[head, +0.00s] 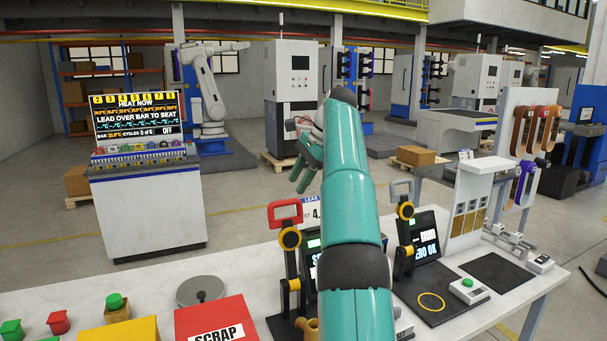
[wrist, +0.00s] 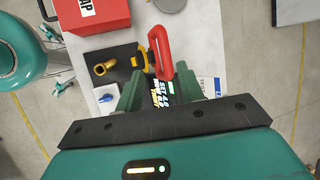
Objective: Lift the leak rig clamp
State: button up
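The leak rig clamp (head: 286,213) has a red loop handle on a black lever with yellow joints, left of my arm in the head view. Its red handle (wrist: 160,48) also shows in the wrist view, just beyond my fingertips. My gripper (wrist: 158,84) is open and empty, its two green fingers apart. The handle is not between them; the rig's lit screen shows through the gap. In the head view my gripper (head: 305,168) is above and behind the clamp, partly hidden by my arm, which also covers part of the rig.
A red SCRAP box (head: 213,318) stands left of the rig, near a grey round plate (head: 201,290). A second clamp with a grey handle (head: 402,190) stands right of my arm. A dark mat (head: 496,272) lies on the white table at right.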

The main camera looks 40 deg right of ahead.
jog(key=shift+v, duration=0.85)
jog(key=shift+s, duration=0.15)
jog(key=s+a+n+h, duration=0.1)
jog(key=s+a+n, duration=0.25)
jog(key=a, duration=0.75)
jog(key=s+a+n+h, duration=0.15)
jog(key=a+n, duration=0.35)
jog(key=a, duration=0.5)
jog(key=s+a+f+n, duration=0.6)
jog(key=s+a+f, duration=0.1)
jog(key=s+f, duration=0.3)
jog(key=s+a+f+n+t+h, duration=0.1)
jog(key=s+a+f+n, duration=0.5)
jog(key=s+f, duration=0.4)
jog(key=shift+s+a+f+t, duration=0.3)
jog(key=shift+s+a, duration=0.3)
jog(key=shift+a, duration=0.2)
